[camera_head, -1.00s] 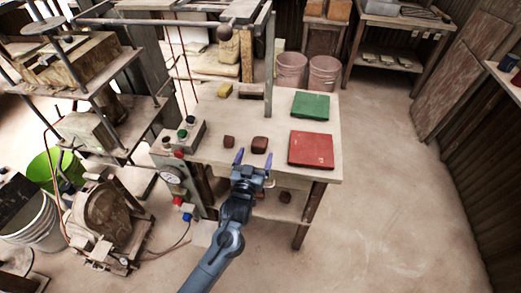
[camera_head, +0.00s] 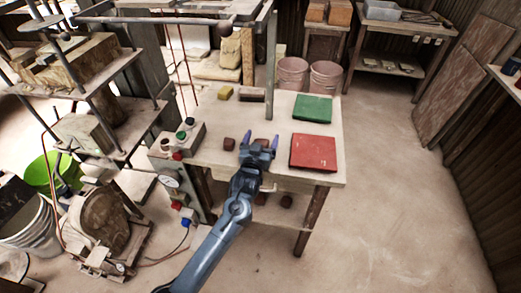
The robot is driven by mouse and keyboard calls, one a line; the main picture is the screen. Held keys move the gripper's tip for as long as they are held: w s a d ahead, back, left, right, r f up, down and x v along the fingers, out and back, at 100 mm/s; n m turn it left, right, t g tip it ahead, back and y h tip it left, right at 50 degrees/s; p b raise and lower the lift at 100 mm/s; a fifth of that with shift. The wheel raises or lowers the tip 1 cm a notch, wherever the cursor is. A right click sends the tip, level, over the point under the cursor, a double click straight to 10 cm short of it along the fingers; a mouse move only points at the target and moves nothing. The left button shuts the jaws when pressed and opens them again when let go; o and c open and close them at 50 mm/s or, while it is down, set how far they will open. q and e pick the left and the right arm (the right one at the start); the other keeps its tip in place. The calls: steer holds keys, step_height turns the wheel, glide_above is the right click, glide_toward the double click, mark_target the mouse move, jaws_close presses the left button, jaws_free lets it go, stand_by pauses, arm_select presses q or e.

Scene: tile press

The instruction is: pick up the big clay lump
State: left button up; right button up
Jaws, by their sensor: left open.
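The big clay lump (camera_head: 262,142) is a dark reddish-brown block on the pale work table. My left gripper (camera_head: 261,139) is open, with one finger to the left and one to the right of the big lump. The gripper body hides the near part of the lump, and I cannot tell whether the fingers touch it. A smaller brown clay lump (camera_head: 229,144) sits on the table just left of the gripper. My right gripper is not in view.
A red board (camera_head: 314,152) lies right of the gripper, with a green board (camera_head: 312,108) behind it. A control box with buttons (camera_head: 184,138) stands at the left. A yellow block (camera_head: 222,93) and a metal post (camera_head: 271,70) are farther back.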

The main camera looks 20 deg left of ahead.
arm_select(q)
steer(key=c, duration=1.2)
steer(key=shift+c, duration=0.2)
steer(key=shift+r, duration=0.1)
